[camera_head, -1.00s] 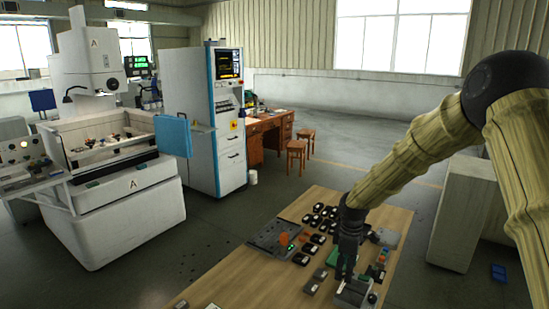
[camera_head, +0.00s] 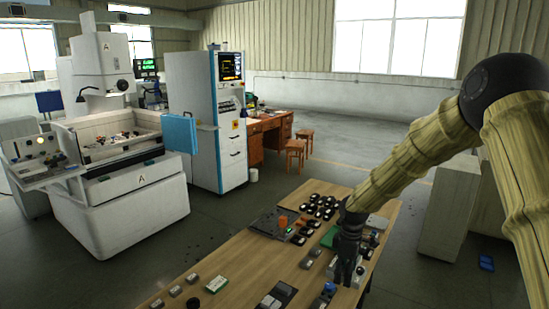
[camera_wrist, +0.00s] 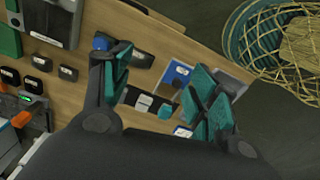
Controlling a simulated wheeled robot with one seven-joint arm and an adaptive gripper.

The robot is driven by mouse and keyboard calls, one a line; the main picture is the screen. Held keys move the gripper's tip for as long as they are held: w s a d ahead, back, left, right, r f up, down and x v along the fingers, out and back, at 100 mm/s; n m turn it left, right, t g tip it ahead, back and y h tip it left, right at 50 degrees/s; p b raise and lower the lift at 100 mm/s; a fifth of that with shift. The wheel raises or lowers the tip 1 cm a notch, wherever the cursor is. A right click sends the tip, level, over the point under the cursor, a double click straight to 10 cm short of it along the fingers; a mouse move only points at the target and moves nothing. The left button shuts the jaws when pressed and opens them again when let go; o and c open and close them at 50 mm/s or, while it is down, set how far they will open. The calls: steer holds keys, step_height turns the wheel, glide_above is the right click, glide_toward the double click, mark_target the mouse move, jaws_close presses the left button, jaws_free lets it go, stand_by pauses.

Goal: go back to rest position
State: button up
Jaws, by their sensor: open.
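My gripper (camera_head: 348,272) hangs at the end of my arm over the right part of the wooden table (camera_head: 232,262), fingers pointing down. In the wrist view my gripper (camera_wrist: 165,95) shows its two teal-padded fingers spread wide apart. Nothing is between the pads; small items on the table show beyond them. How high the fingertips are above the table is hard to tell. My arm is bent and reaches in from the right edge of the head view.
Several black parts (camera_head: 322,203) and a dark grey tray (camera_head: 268,226) with an orange piece lie behind my gripper. A wire basket (camera_wrist: 275,45) stands off the table. Bare wood lies left of my gripper.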

steer(key=s+a+f+m+y, duration=0.1)
steer(key=s+a+f+m, duration=0.15)
steer(key=s+f, duration=0.8)
steer(key=s+a+f+m, duration=0.1)
steer(key=s+f+m, duration=0.2)
steer(key=s+f, duration=0.75)
steer(key=s+d+f+m, duration=0.1)
steer(key=s+f+m, duration=0.2)
steer(key=s, duration=0.6)
steer(key=s+d+f+m+h, duration=0.1)
steer(key=s+d+f+m, duration=0.1)
steer(key=s, duration=0.7)
steer(key=s+d+f+m, duration=0.1)
steer(key=s+f+m, duration=0.2)
steer(key=s, duration=0.6)
step_height(320, 180, down, 10)
steer(key=b, duration=1)
steer(key=shift+w+r, duration=0.25)
steer(key=shift+w, duration=0.05)
